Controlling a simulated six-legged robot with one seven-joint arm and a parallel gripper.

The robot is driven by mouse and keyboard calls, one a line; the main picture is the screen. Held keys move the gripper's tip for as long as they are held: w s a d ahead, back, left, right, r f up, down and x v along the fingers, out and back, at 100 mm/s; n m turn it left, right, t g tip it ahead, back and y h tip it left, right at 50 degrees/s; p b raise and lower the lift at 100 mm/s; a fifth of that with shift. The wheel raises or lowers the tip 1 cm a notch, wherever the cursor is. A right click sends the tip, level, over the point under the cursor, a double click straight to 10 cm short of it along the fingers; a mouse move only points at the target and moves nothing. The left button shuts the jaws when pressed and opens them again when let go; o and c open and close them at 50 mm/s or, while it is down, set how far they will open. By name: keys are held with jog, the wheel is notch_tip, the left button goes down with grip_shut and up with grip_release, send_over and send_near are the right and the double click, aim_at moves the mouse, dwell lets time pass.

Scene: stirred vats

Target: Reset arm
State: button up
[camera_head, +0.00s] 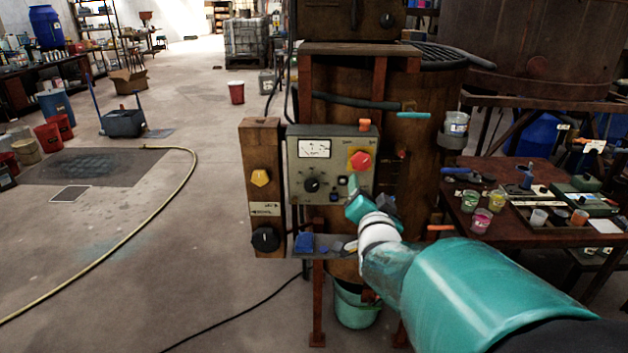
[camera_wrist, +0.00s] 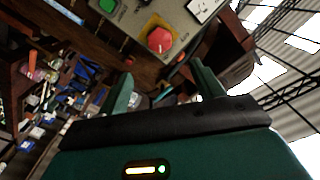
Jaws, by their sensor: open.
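My teal arm reaches in from the lower right in the head view, with my gripper (camera_head: 370,207) in front of the control panel (camera_head: 332,187). In the wrist view my gripper (camera_wrist: 162,88) has its two green fingers apart, with nothing seen between them. The panel is grey with a meter, a black knob (camera_head: 312,185) and a red button (camera_head: 360,160) on a yellow base. The red button (camera_wrist: 159,39) also shows in the wrist view, beyond the fingers and apart from them. A green button (camera_wrist: 108,5) shows at the panel's edge there. My gripper hides the panel's lower right corner in the head view.
A wooden post (camera_head: 262,220) with a yellow knob and a black knob stands left of the panel. A small shelf with blue pieces sits below. A workbench (camera_head: 505,215) with paint cups stands at right. A yellow hose (camera_head: 150,225) crosses the largely open floor at left.

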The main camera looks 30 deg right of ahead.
jog(key=s+a+f+n+g+y, duration=0.15)
jog(key=a+n+y, duration=0.25)
jog(key=a, duration=0.5)
jog(key=w+a+f+n+g+y, duration=0.1)
jog(key=a+f+n+g+y, duration=0.2)
jog(key=a, duration=0.5)
jog(key=s+a+n+g+y, duration=0.3)
jog(key=s+a+n+g, duration=0.2)
jog(key=s+a, duration=0.6)
jog(key=shift+s+a+f+n, duration=0.35)
jog(key=shift+s+n, duration=0.35)
jog(key=shift+n, duration=0.4)
